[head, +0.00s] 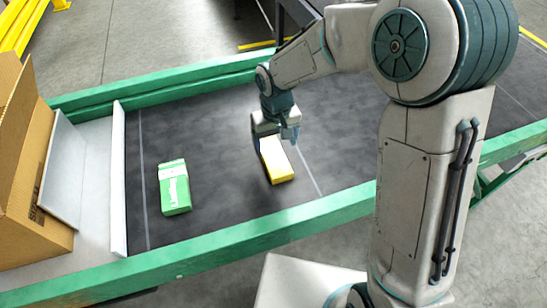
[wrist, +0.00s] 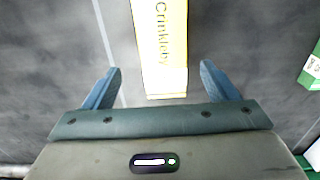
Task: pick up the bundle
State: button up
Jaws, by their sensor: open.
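Two packs lie on the dark belt, and I cannot tell which is called the bundle. The yellow pack (head: 276,160) lies under my gripper (head: 276,135) in the head view. In the wrist view, the yellow pack (wrist: 160,45) has lettering along it and runs out of the top of the picture. My gripper (wrist: 160,72) is open, with one blue finger to each side of its near end and gaps on both sides. The height between fingertips and pack is unclear. The green and white pack (head: 174,187) lies apart to the left; part of it shows at the wrist view's right edge (wrist: 312,66).
Green side rails (head: 290,222) border the belt (head: 225,150). A pale metal plate (head: 118,180) stands at the belt's left end, with an open cardboard box (head: 30,180) beyond it. Bare belt lies between the two packs.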

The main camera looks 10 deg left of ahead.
aim_at(274, 156)
jog(key=f, duration=0.4)
jog(key=shift+s+a+f+p, duration=0.2)
jog(key=shift+s+f+p, duration=0.05)
jog(key=shift+f+p, duration=0.15)
jog(key=c, duration=1.1)
jog(key=shift+r, duration=0.1)
